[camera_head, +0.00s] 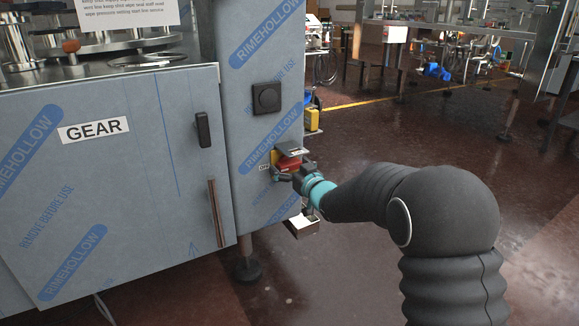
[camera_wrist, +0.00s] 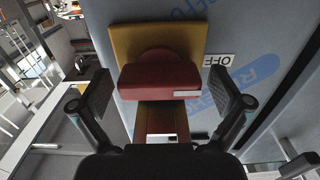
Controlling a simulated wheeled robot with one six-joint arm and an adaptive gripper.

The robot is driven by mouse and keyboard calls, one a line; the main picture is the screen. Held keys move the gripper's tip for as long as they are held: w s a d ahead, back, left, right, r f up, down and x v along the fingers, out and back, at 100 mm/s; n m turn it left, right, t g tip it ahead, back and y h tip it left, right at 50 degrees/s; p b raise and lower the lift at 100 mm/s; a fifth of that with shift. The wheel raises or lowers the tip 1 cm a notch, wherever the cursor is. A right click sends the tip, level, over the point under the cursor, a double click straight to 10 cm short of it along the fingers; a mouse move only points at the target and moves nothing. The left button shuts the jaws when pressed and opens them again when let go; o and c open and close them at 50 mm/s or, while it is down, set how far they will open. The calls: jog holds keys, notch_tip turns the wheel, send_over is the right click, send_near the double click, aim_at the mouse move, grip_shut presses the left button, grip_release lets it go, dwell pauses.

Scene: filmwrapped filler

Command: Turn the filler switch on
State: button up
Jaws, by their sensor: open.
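The filler switch has a red handle (camera_wrist: 160,80) on a yellow plate (camera_wrist: 188,40) in the wrist view. A white OFF label (camera_wrist: 218,62) is beside the plate, and a short white mark is on the handle's face. In the head view the red handle (camera_head: 288,162) sits low on the film-wrapped cabinet's narrow side, partly hidden by my gripper. My gripper (camera_head: 287,176) is at the switch. In the wrist view its fingers (camera_wrist: 162,98) are open, one on each side of the red handle, with visible gaps and nothing held.
A black square knob (camera_head: 267,98) is higher on the same panel. The GEAR door (camera_head: 140,180) with a black latch (camera_head: 203,130) is to the left. A small metal tray (camera_head: 302,226) is below. Open floor lies right.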

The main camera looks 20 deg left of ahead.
jog(key=c, duration=1.1)
jog(key=shift+m, duration=0.4)
jog(key=m+p, duration=0.2)
jog(key=m, duration=0.3)
jog(key=shift+r, duration=0.1)
jog(key=m+p, duration=0.1)
jog(key=m, duration=0.5)
jog(key=shift+p, duration=0.4)
